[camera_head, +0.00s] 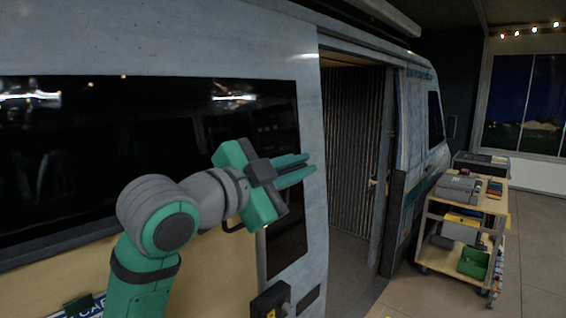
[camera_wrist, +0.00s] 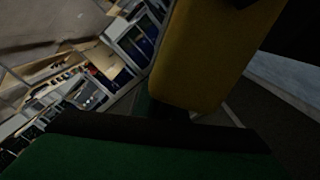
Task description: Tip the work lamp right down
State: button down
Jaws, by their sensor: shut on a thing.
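My gripper (camera_head: 311,162) is in front of the van's side, its two green fingers pointing right and close together. A large dull-yellow body (camera_wrist: 205,55), which looks like the work lamp, fills the upper middle of the wrist view, very close to the camera. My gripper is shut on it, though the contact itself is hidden. The green and black edge of my gripper (camera_wrist: 150,155) crosses the bottom of the wrist view. In the head view I cannot make out the lamp at the fingers, and its tilt cannot be told.
The pale van side (camera_head: 308,110) with dark windows stands close behind my arm. Its sliding doorway (camera_head: 350,150) is open to the right. A wheeled trolley (camera_head: 490,205) with tools and bins, including a green bin (camera_head: 473,263), stands further right. Floor is clear in front of it.

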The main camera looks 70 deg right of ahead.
jog(key=shift+f, duration=0.35)
jog(key=c, duration=1.8)
grip_release()
jog(key=shift+a+r, duration=0.1)
jog(key=shift+c, duration=0.2)
jog(key=shift+r, duration=0.1)
